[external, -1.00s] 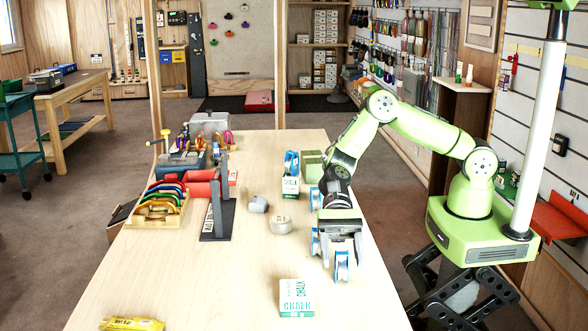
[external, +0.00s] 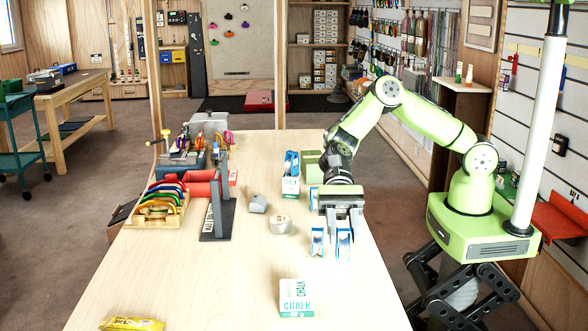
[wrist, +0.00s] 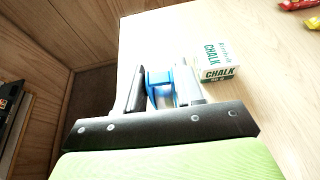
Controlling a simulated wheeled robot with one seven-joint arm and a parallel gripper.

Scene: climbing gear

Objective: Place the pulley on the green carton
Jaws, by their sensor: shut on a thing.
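My gripper (external: 343,232) is shut on a blue and white pulley (external: 343,244), which hangs upright below the fingers over the right side of the table. In the wrist view the pulley (wrist: 158,82) shows between the two fingers. A similar blue and white pulley (external: 317,242) stands just left of it. A third one (external: 314,199) stands further back, partly hidden by my arm. The green carton (external: 312,165) sits farther back on the table, left of my forearm; its top looks clear. Its lower right part is close to my arm in the picture.
A chalk box with blue things on it (external: 290,187) stands in front of the green carton. A tape roll (external: 281,224) and a small grey object (external: 258,204) lie to the left. Another chalk box (external: 296,297) is nearer. The front left table is mostly clear.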

